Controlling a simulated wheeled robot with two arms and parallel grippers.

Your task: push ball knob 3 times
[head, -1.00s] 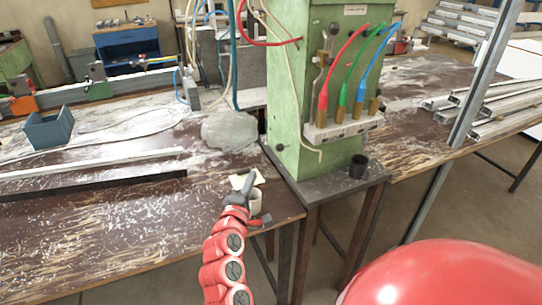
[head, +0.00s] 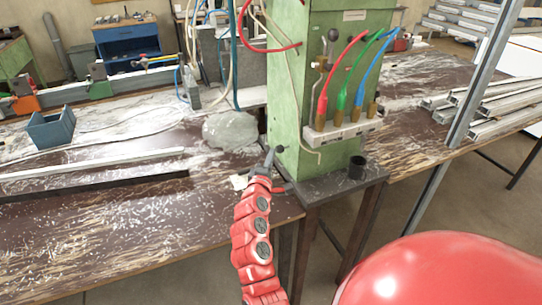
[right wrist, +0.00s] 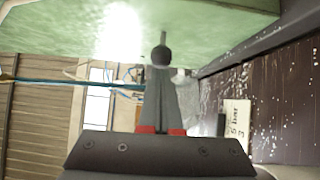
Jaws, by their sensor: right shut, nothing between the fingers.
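The ball knob (right wrist: 161,55) is a small dark ball on a thin rod on the green machine (right wrist: 220,20) in the right wrist view. In the head view the knob (head: 279,149) is a dark spot low on the left side of the green machine (head: 290,95). My right gripper (right wrist: 160,68) is shut and empty, its grey fingertips right at the knob; I cannot tell whether they touch it. In the head view my right gripper (head: 271,158) reaches up to the machine's lower left edge. My left gripper is not in view.
A white card (right wrist: 237,125) with print lies on the bench beside the gripper. A grey lump (head: 230,130) sits left of the machine. A black cup (head: 357,167) stands on the machine's base. Red, green and blue hoses (head: 345,80) hang at its front. A blue bin (head: 51,130) is far left.

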